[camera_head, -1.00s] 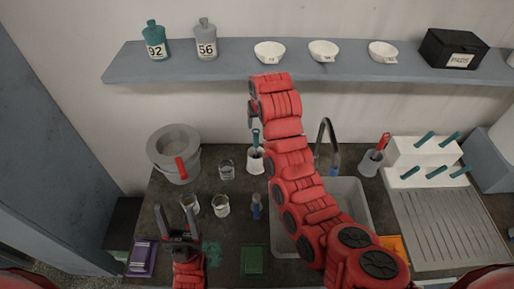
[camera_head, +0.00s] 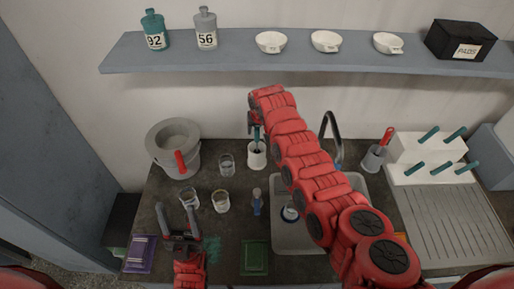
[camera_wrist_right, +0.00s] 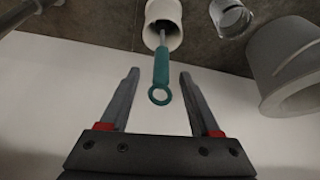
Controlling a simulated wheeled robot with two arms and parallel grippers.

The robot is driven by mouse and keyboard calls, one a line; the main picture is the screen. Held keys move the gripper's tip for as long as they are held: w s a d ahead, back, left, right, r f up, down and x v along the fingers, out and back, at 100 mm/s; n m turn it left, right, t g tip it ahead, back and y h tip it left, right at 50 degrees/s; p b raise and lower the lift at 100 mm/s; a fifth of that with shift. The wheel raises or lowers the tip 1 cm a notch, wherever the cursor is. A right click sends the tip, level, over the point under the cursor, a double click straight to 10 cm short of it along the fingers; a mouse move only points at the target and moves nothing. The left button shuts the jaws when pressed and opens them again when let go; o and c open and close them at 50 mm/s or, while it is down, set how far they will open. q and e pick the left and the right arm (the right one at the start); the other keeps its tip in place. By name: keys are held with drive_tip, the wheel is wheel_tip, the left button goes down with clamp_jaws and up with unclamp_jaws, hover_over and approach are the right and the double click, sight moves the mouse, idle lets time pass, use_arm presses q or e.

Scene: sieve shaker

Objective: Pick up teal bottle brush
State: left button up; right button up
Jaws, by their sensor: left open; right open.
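The teal bottle brush (camera_wrist_right: 161,68) stands in a white cup-shaped holder (camera_wrist_right: 174,12) in the right wrist view. Its teal handle ends in a ring, which lies between the open fingers of my right gripper (camera_wrist_right: 160,88) without visible contact. In the head view the brush handle (camera_head: 257,133) shows just above the white holder (camera_head: 257,157), partly hidden by my right arm. My left gripper (camera_head: 178,222) is open and empty over the front left of the counter.
The sink (camera_head: 290,241) and faucet (camera_head: 332,130) are to the right. A shelf (camera_head: 300,50) runs above. A red-handled brush (camera_head: 385,140) stands beyond the sink.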

sight(257, 143)
drive_tip(key=b+x, duration=0.4)
drive_tip(key=b, duration=0.2)
drive_tip(key=shift+a+f+b, duration=0.1)
drive_tip(key=shift+f+b, duration=0.25)
drive_tip(key=shift+w+r+b, duration=0.1)
drive_tip(key=shift+w+b, duration=0.05)
drive_tip(key=shift+b, duration=0.2)
drive_tip(key=shift+r, duration=0.1)
clamp_jaws()
